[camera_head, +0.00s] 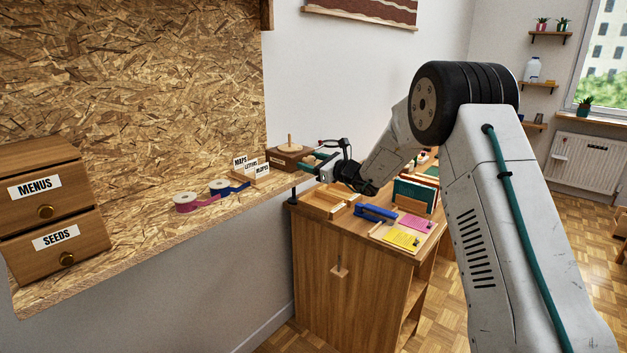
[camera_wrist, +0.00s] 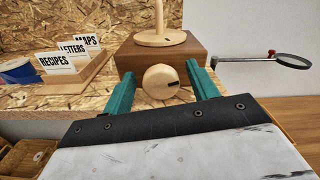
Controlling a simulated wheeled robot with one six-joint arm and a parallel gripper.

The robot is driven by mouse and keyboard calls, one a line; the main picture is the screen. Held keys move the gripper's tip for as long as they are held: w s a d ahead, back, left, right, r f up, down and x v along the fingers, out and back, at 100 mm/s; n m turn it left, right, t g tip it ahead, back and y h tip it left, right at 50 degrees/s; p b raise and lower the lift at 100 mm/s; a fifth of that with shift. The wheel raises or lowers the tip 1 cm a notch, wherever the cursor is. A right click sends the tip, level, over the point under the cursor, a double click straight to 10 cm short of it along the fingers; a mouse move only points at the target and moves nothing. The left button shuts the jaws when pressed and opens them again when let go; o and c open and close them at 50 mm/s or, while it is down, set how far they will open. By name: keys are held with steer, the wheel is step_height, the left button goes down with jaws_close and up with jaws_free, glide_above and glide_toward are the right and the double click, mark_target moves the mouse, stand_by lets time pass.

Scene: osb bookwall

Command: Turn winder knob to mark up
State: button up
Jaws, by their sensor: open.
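The winder knob (camera_wrist: 157,81) is a round pale wooden disc on the front of the brown winder box (camera_wrist: 128,58). A short dark mark on it points to the right. A wooden spool stand (camera_wrist: 160,38) rises from the top of the box. In the head view the winder box (camera_head: 284,161) sits at the far end of the chipboard shelf. My gripper (camera_wrist: 162,86) is open, with one teal finger on each side of the knob; I cannot tell whether they touch it. In the head view my gripper (camera_head: 314,164) is at the box's right, and the knob is hidden.
A card holder (camera_wrist: 70,84) with RECIPES, LETTERS and MAPS labels stands left of the box. A magnifier (camera_wrist: 294,61) on an arm is to the right. Ribbon rolls (camera_head: 187,201) lie along the shelf. A wooden cabinet (camera_head: 340,275) with a tray and stapler stands below.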

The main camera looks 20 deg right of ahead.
steer(key=v, duration=0.8)
steer(key=s+a+r+n+g, duration=0.3)
steer(key=s+a+n, duration=0.1)
steer(key=s, duration=0.5)
steer(key=s+a+r+n+g, duration=0.3)
steer(key=s+n, duration=0.3)
steer(key=s, duration=0.3)
steer(key=s+a+r+n+g, duration=0.3)
steer(key=s+a+n+g, duration=0.2)
steer(key=s, duration=0.4)
steer(key=shift+s+a+y, duration=0.2)
steer(key=shift+a+y, duration=0.1)
steer(key=shift+a, duration=0.25)
